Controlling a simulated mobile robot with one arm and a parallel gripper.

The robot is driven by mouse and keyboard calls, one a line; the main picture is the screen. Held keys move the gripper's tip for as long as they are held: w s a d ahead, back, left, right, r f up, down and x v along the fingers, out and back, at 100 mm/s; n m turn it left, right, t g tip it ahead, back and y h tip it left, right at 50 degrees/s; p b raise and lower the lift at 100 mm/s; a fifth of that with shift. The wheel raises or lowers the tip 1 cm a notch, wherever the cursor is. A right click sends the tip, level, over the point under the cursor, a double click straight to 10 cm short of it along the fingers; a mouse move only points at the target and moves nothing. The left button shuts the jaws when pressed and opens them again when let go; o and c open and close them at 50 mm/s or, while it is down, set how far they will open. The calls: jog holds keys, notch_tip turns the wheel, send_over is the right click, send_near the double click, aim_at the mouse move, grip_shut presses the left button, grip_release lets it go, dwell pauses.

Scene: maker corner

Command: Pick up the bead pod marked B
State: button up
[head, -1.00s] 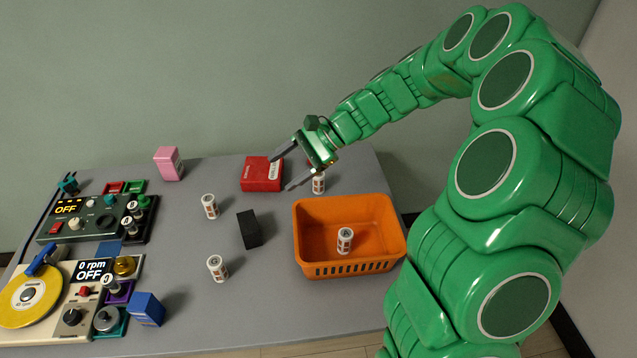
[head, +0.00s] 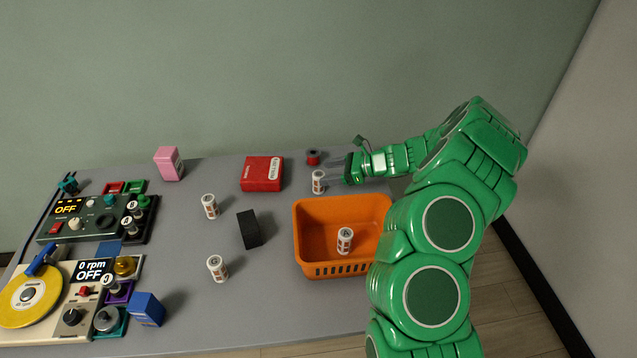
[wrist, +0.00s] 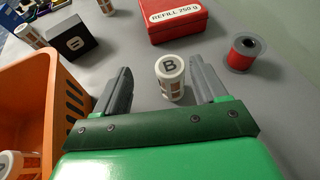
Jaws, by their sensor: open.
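The bead pod marked B (wrist: 171,78) is a small white cylinder with orange-brown panels and a black B on its top. It stands upright on the table between the tips of my open gripper (wrist: 160,82) in the wrist view, nearer the right finger. In the head view the pod (head: 318,182) stands behind the orange basket, just left of my gripper (head: 337,172), whose fingers reach toward it from the right. I cannot tell whether a finger touches it.
The orange basket (head: 310,269) holds a pod marked A (head: 345,240). A red refill box (head: 262,174), a red spool (head: 313,157) and a black block (head: 249,229) are nearby. Other pods (head: 209,206) (head: 217,268) stand left. A pink carton (head: 168,163) and machines are farther left.

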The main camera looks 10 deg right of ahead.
jog(key=shift+w+d+f+m, duration=0.25)
jog(key=shift+d+f+m, duration=0.15)
jog(key=shift+d+f, duration=0.35)
jog(key=shift+w+a+f, duration=0.1)
jog(key=shift+a+f, duration=0.1)
jog(key=shift+x, duration=3.7)
jog(key=shift+w, duration=0.1)
jog(key=c, duration=1.1)
